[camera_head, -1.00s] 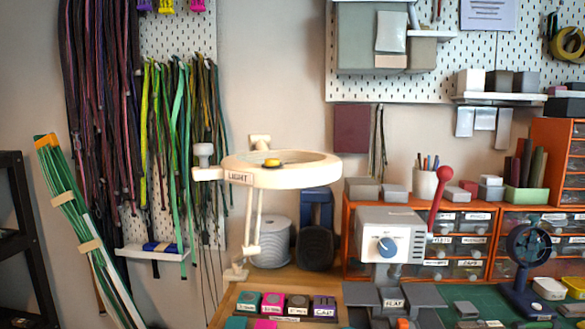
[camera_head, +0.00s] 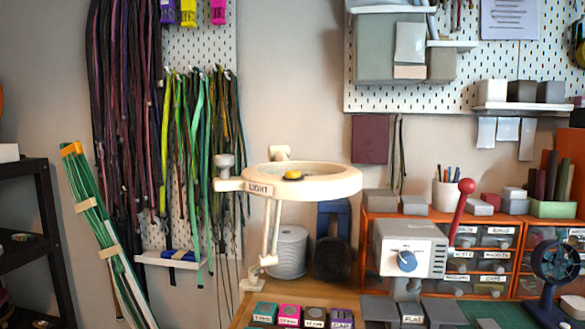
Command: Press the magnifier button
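The magnifier (camera_head: 330,182) is a cream ring lamp on a jointed stand at the left end of the workbench, with a "LIGHT" label on its rim. A yellow button (camera_head: 293,174) on a dark base shows at the ring. A grey knob (camera_head: 224,161) stands at the ring's left end. Neither of my grippers is in the picture.
The wooden bench (camera_head: 252,309) carries a row of labelled blocks (camera_head: 289,313) in front of the lamp. A grey machine (camera_head: 413,246) with a blue dial and red-knobbed lever (camera_head: 461,207) stands to the right. Cords hang at left, and a black shelf (camera_head: 35,222) stands far left.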

